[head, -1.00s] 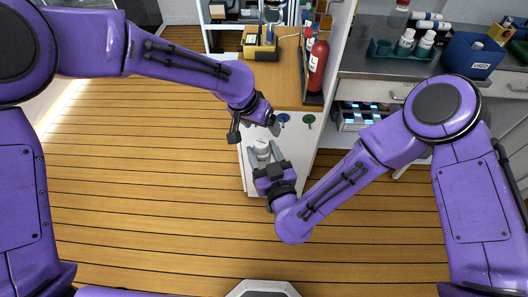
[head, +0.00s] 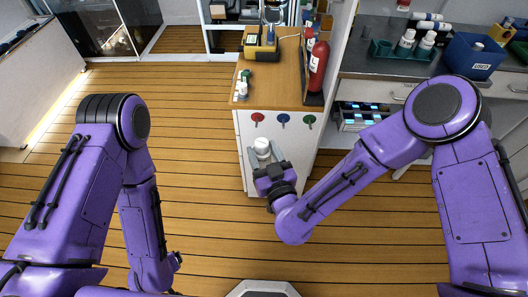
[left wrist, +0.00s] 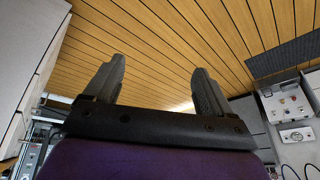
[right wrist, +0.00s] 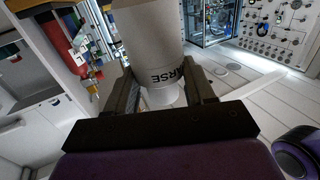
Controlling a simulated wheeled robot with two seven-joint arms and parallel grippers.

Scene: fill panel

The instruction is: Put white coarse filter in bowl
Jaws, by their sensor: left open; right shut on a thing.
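The white coarse filter (right wrist: 150,35) is a white cylinder with dark lettering ending in "ARSE", large in the right wrist view. My right gripper (right wrist: 162,88) is shut on its narrower lower part. In the head view the filter (head: 262,146) shows as a small white top between the fingers of my right gripper (head: 264,158), before the white cabinet front. I cannot make out a bowl.
The white cabinet front (head: 277,133) carries red (head: 257,117), blue (head: 283,118) and green (head: 309,118) knobs. Floor to the left is free.

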